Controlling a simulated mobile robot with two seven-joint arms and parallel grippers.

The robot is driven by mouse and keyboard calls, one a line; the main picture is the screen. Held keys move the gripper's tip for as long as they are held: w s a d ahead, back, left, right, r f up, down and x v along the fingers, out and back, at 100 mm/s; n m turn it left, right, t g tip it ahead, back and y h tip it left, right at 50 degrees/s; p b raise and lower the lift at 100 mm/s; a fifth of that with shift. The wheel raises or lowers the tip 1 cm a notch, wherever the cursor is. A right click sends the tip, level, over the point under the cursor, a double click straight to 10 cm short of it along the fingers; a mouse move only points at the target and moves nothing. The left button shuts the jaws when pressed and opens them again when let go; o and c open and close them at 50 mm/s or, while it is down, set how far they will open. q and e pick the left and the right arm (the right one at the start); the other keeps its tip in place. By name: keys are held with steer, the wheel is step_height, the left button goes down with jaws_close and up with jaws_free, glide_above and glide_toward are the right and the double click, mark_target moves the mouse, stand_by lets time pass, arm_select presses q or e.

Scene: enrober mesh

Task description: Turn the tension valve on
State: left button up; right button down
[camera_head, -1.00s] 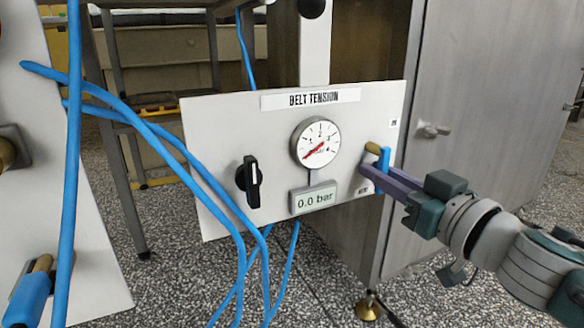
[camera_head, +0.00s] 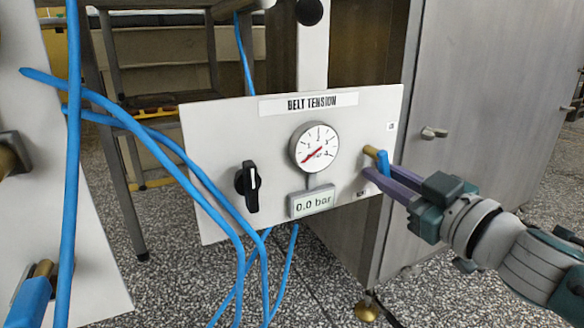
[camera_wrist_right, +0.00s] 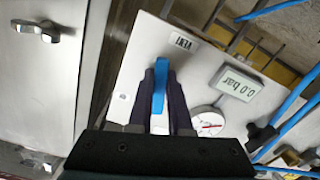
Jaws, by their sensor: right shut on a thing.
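The belt tension panel (camera_head: 225,130) is a white board with a dial gauge (camera_head: 314,147) and a display (camera_head: 312,201) reading 0.0 bar. The gauge's red needle points to the lower left. At the panel's right edge is the tension valve, a blue lever (camera_head: 384,160) on a brass stem (camera_head: 371,151). My right gripper (camera_head: 372,172) is shut on the blue lever, its dark fingers partly covering it. In the right wrist view the lever (camera_wrist_right: 159,88) stands between the two fingers (camera_wrist_right: 159,95). My left gripper is out of view.
A black knob (camera_head: 248,187) sits on the panel's left side. Blue hoses (camera_head: 150,137) hang in front of the panel's left edge. A second white board (camera_head: 75,230) with another blue handle (camera_head: 27,303) stands at far left. A grey cabinet door (camera_head: 480,110) is on the right.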

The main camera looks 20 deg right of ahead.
mark_target(382, 146)
steer(key=n, duration=0.2)
steer(key=d+n, duration=0.1)
steer(key=shift+r+n+p, duration=0.25)
steer(key=shift+n+p, duration=0.05)
steer(key=shift+n, duration=0.1)
steer(key=shift+w+d+r+n+p, duration=0.15)
steer(key=shift+r+n, duration=0.25)
steer(key=shift+n, duration=1.35)
steer(key=shift+s+d+r+n+p, duration=0.1)
steer(key=shift+d+r+n+p, duration=0.25)
steer(key=shift+n, duration=1.35)
steer(key=shift+w+d+r+n, duration=0.1)
steer(key=shift+r+n, duration=0.35)
steer(key=shift+n, duration=1.3)
steer(key=c, duration=0.8)
jaws_free()
steer(key=shift+c, duration=0.2)
steer(key=shift+s, duration=0.2)
